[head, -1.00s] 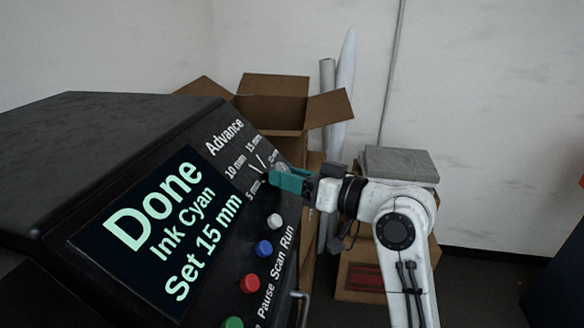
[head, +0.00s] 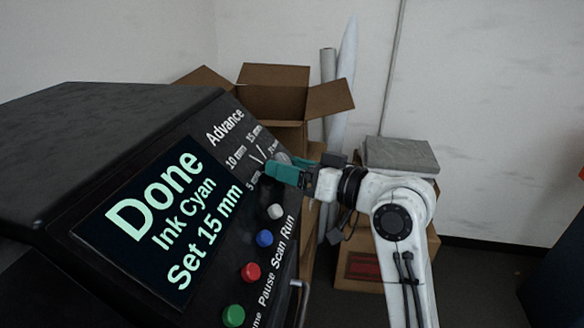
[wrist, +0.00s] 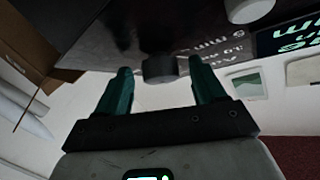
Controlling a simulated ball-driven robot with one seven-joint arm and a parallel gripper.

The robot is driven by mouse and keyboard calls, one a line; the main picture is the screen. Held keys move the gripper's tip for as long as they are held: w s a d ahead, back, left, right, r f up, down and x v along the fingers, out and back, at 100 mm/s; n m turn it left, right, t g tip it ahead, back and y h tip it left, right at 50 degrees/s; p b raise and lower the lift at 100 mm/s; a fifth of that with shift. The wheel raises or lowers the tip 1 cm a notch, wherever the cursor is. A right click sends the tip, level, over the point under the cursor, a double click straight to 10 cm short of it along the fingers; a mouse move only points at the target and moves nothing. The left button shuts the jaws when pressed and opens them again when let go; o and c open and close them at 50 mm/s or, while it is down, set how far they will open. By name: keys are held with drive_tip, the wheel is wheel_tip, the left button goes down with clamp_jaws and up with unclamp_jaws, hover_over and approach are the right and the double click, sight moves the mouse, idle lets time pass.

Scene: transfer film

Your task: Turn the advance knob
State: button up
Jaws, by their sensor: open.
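The advance knob (wrist: 160,68) is a dark round knob on the slanted black panel. In the wrist view it sits between and just beyond the tips of my open gripper (wrist: 162,80), with a gap to each teal finger. In the head view the knob lies below the word Advance, largely hidden behind my gripper (head: 282,170). Scale marks with 5 mm, 10 mm and 15 mm surround it. The screen (head: 160,220) reads Done, Ink Cyan, Set 15 mm.
White, blue (head: 265,238), red (head: 250,272) and green (head: 233,316) buttons run down the panel below the knob. An open cardboard box (head: 275,75) and rolls (head: 340,90) stand behind. A grey slab (head: 400,153) lies on a box at right.

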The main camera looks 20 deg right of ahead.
drive_tip(key=shift+s, duration=0.1)
drive_tip(key=b+v, duration=0.2)
drive_tip(key=v, duration=0.8)
drive_tip(key=shift+s+d+b, duration=0.2)
drive_tip(key=shift+s+b, duration=0.1)
drive_tip(key=shift+b, duration=0.1)
drive_tip(key=s+a+f+m+g+h, duration=0.1)
drive_tip(key=s+f+g+h, duration=0.2)
drive_tip(key=f, duration=1)
drive_tip(key=s+f+m+g+h, duration=0.2)
drive_tip(key=s+f+g, duration=0.15)
drive_tip(key=f, duration=0.85)
drive_tip(key=s+d+f+g+h, duration=0.1)
drive_tip(key=s+f+g+h, duration=0.1)
drive_tip(key=s+f, duration=0.5)
drive_tip(key=s+d+f+g+h, duration=0.1)
drive_tip(key=s+f+g, duration=0.4)
drive_tip(key=s, duration=0.9)
wheel_tip(320, 180, down, 3)
drive_tip(key=shift+d+r+h, duration=0.1)
drive_tip(key=shift+d+h, duration=0.3)
drive_tip(key=shift+h, duration=0.3)
drive_tip(key=shift+s, duration=0.1)
